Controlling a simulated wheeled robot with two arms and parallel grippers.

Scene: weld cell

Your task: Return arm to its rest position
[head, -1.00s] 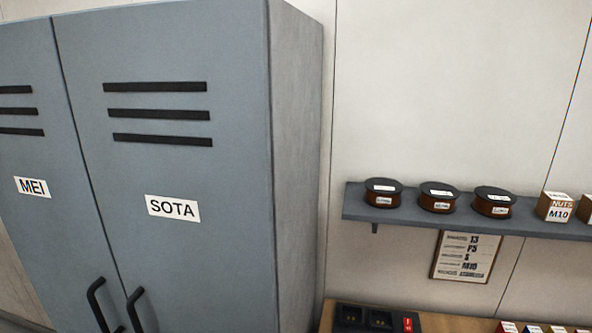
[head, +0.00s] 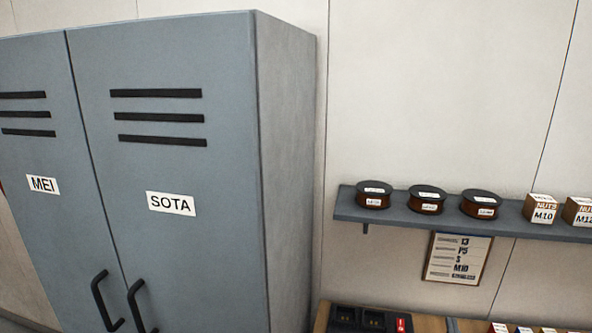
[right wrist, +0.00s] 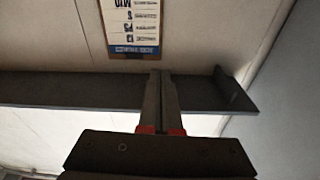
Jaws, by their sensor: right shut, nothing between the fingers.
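My right gripper (right wrist: 161,78) shows in the right wrist view, with its two fingers closed together and nothing between them. Its fingertips appear in front of the grey shelf (right wrist: 70,88) and below a posted notice (right wrist: 132,22) in that picture; how far apart they are I cannot tell. Neither gripper shows in the head view. My left gripper is in no frame.
Grey lockers marked MEI (head: 42,184) and SOTA (head: 171,204) fill the left of the head view. On the right, a wall shelf (head: 400,216) holds dark spools (head: 428,200) and nut boxes (head: 541,209). A bench (head: 430,323) with small items stands below.

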